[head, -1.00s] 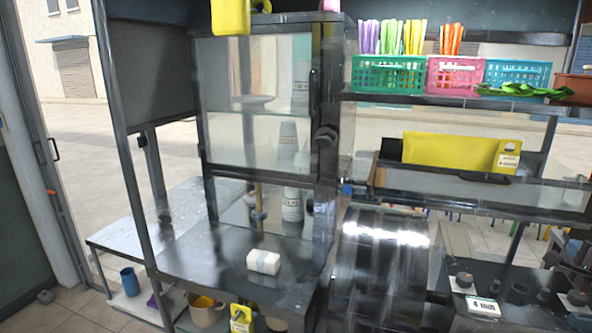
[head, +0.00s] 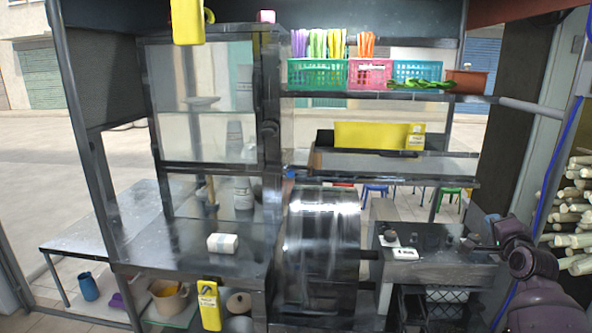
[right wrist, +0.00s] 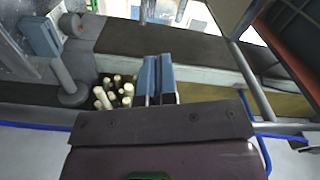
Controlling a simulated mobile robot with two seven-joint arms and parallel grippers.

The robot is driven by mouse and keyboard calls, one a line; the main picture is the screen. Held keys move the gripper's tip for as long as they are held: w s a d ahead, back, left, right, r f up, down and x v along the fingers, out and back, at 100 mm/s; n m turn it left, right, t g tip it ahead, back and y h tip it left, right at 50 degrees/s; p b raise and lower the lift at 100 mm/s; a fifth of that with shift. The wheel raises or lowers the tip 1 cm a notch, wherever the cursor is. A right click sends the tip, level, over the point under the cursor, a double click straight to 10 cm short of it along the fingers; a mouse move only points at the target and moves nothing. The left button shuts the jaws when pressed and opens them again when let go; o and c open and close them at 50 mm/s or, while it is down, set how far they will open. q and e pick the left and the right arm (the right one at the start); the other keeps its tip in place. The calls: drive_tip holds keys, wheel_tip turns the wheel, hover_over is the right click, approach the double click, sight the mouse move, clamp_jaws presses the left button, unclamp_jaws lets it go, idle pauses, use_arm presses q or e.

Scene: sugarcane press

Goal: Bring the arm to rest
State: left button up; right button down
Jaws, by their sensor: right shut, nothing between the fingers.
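My right arm (head: 532,265), dark purple-grey, shows at the lower right of the head view, beside the dark counter right of the press drum. Its fingertips are hard to make out there. In the right wrist view my right gripper (right wrist: 158,72) shows two blue-grey fingers close together, shut with nothing held. Behind the fingers are pale-topped stalks or bottles (right wrist: 112,92) in a dark container, apart from the gripper as far as I can tell. My left gripper is not in view.
The shiny press drum (head: 320,235) stands mid-picture. A white block (head: 223,243) lies on the steel counter (head: 185,262). Stacked canes (head: 572,215) are at the right edge. Colored baskets (head: 318,73) sit on the upper shelf. A wall post stands behind my right arm.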

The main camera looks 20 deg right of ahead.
drive_tip(key=w+a+f+n+y, duration=0.1)
drive_tip(key=a+f+n+y, duration=0.1)
drive_tip(key=a+f+n, duration=0.7)
drive_tip(key=w+a+f+n+y, duration=0.15)
drive_tip(key=a+f+n, duration=0.45)
drive_tip(key=a, duration=0.6)
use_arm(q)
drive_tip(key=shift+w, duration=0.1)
use_arm(e)
drive_tip(key=s+a+f+n+g+y, duration=0.2)
drive_tip(key=s+a+f+n, duration=0.1)
drive_tip(key=s+a+f, duration=0.5)
drive_tip(key=s+a+f+n+g+y, duration=0.2)
drive_tip(key=s+a+f+y, duration=0.1)
drive_tip(key=s+a+f, duration=0.5)
drive_tip(key=s+a, duration=0.3)
drive_tip(key=a, duration=0.3)
drive_tip(key=shift+f+n, duration=0.3)
drive_tip(key=shift+n, duration=0.1)
